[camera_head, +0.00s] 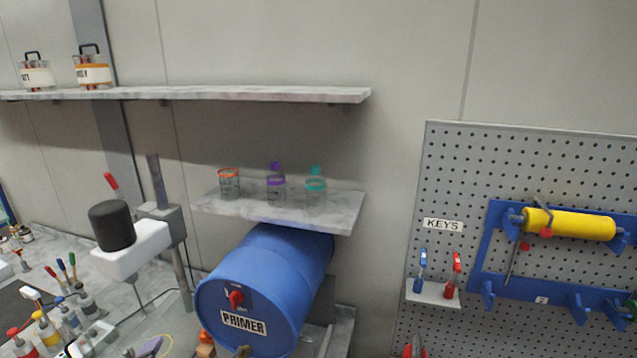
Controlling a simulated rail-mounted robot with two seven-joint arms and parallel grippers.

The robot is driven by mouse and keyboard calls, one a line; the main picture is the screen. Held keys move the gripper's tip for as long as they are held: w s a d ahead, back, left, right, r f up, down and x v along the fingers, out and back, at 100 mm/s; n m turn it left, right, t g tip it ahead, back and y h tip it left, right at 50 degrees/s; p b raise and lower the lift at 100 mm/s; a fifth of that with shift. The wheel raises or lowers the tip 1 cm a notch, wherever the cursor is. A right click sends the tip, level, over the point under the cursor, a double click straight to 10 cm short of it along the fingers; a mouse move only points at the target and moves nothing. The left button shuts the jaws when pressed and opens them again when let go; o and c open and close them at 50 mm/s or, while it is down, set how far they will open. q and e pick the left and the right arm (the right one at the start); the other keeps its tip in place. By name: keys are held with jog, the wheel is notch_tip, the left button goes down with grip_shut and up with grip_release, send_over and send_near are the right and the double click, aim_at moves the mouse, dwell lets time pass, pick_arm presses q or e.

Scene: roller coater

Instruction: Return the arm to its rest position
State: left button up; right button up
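Neither of my grippers shows clearly in the head view, and I cannot make out either of my arms. The view looks over a workbench (120,290) at the left, a blue drum marked PRIMER (270,275) in the middle and a pegboard (530,160) at the right. I cannot see what my grippers hold, if anything.
A small shelf (335,213) above the drum bears several clear containers. A long shelf (250,93) runs above it. A yellow roller (570,224) sits on a blue rack. Blue (421,272) and red (452,276) keys stand on a ledge. Bottles crowd the bench's lower left.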

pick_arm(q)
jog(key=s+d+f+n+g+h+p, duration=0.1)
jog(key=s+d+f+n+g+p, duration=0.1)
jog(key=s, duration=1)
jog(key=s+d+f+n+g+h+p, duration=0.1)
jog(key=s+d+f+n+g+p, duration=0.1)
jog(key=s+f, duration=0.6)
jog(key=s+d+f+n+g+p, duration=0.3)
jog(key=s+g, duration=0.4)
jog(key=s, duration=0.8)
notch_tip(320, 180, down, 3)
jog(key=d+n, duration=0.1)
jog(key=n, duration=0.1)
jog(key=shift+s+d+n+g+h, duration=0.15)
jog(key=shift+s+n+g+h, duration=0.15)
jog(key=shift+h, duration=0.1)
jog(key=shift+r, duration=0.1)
